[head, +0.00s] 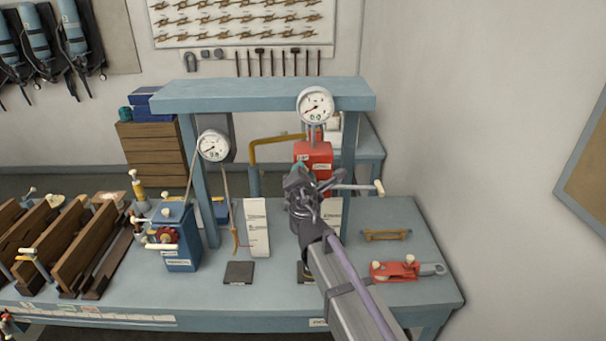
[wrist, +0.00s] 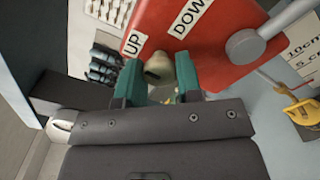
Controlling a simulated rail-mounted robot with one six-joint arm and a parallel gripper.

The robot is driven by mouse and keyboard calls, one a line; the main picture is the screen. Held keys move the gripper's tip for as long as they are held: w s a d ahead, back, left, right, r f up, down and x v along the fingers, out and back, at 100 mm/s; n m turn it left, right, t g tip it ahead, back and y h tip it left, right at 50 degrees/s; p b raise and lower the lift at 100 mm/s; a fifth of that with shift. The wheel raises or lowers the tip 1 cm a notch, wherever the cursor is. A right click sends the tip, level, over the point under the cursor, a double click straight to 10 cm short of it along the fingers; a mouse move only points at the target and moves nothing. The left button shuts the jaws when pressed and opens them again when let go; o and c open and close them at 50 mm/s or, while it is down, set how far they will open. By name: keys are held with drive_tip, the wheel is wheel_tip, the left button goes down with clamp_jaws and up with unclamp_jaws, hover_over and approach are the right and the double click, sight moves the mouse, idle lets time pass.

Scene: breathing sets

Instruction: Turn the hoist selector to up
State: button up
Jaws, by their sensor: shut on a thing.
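The hoist's red box (head: 314,154) stands under the blue frame in the head view. In the wrist view its red face (wrist: 235,65) carries a white UP label (wrist: 132,43) and a DOWN label (wrist: 190,17). The small cream selector knob (wrist: 185,70) sits at the box edge below these labels. My gripper (wrist: 160,86) has its teal fingers shut on the selector, which is partly hidden by them. I cannot tell which label the selector points at. In the head view my gripper (head: 302,180) covers the box's lower front.
A crank with a cream grip (head: 378,187) sticks out right of my gripper. Dial gauges (head: 316,105) hang on the blue frame (head: 260,93). A blue winch box (head: 180,240) and a red clamp (head: 395,270) stand on the bench.

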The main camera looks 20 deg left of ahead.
drive_tip(key=shift+n, duration=0.6)
drive_tip(key=o, duration=0.9)
drive_tip(key=shift+o, duration=0.2)
drive_tip(key=v, duration=1.1)
